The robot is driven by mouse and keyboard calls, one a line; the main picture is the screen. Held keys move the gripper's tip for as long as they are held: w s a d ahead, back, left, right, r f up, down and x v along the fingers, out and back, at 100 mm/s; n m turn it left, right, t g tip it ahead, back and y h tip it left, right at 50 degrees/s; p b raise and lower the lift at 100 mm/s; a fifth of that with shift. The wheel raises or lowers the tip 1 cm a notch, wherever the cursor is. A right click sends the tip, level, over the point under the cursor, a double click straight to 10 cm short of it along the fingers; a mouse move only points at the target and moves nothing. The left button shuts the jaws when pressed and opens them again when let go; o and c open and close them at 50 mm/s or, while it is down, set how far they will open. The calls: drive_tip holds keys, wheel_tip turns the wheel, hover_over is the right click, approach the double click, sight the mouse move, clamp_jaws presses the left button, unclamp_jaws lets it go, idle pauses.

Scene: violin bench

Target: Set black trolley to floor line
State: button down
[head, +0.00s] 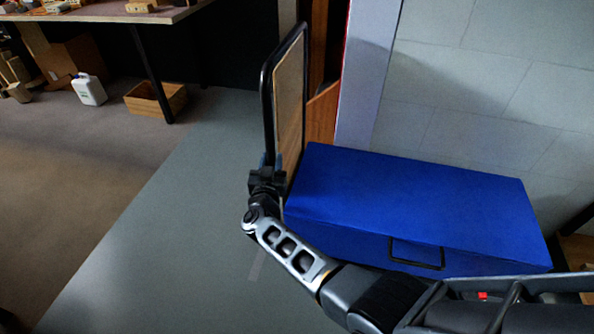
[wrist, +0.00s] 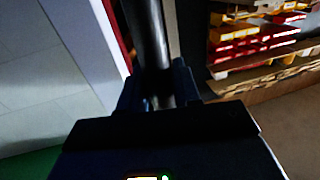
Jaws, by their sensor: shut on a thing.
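The black trolley (head: 267,105) shows in the head view as an upright black tube frame around a pale panel, left of the blue case. Its lower part is hidden behind my arm and the case. My gripper (head: 266,180) is shut on the frame's near upright. In the wrist view the black tube (wrist: 148,40) runs down between the fingers of my gripper (wrist: 158,90). A short, faint pale strip (head: 257,264) lies on the grey floor below my gripper; I cannot tell for sure that it is the floor line.
A big blue case (head: 410,200) fills the space right of the trolley, by a pale wall. A workbench (head: 110,12) stands at the back left, with a white jug (head: 89,90) and wooden crate (head: 155,100) below. Grey floor (head: 170,220) at left is clear. Shelves (wrist: 260,60) show in the wrist view.

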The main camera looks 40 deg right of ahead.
drive_tip(key=w+a+b, duration=0.5)
drive_tip(key=w+a, duration=0.1)
drive_tip(key=w, duration=0.2)
drive_tip(key=shift+a, duration=0.2)
drive_tip(key=c, duration=0.9)
unclamp_jaws()
drive_tip(key=shift+d, duration=0.1)
drive_tip(key=shift+s, duration=0.1)
drive_tip(key=shift+p+v, duration=1.7)
drive_tip(key=shift+v, duration=2.15)
